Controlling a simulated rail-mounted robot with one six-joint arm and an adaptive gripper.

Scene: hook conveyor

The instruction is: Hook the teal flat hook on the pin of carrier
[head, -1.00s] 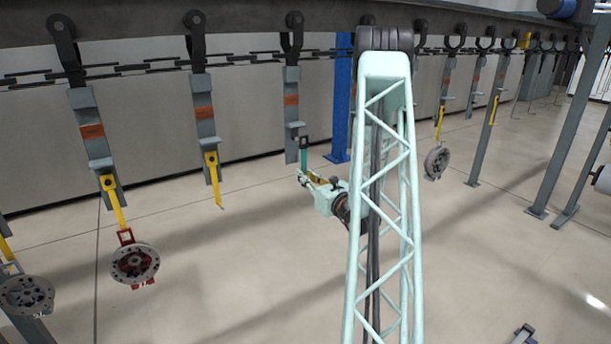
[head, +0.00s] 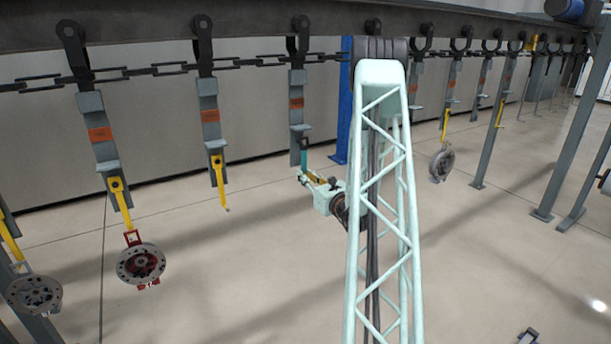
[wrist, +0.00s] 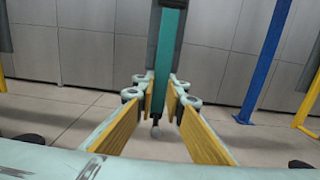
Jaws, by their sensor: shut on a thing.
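The teal flat hook (head: 304,158) is upright in my gripper (head: 309,178). In the wrist view the hook (wrist: 167,55) stands between the two yellow-padded fingers of my gripper (wrist: 160,97), which are shut on its lower part. Its dark top end (head: 304,143) overlaps the lower end of a grey carrier (head: 296,125) with an orange band in the head view. In the wrist view a grey carrier strip shows directly behind the hook. The carrier's pin is hidden or too small to make out, and I cannot tell whether the hook touches it.
Neighbouring carriers at left bear yellow hooks (head: 219,180), one with a red-centred round part (head: 141,263). A blue post (head: 343,100) stands just right of the carrier, behind my arm. The chain (head: 255,65) runs under the overhead beam (head: 250,25). Open floor lies below.

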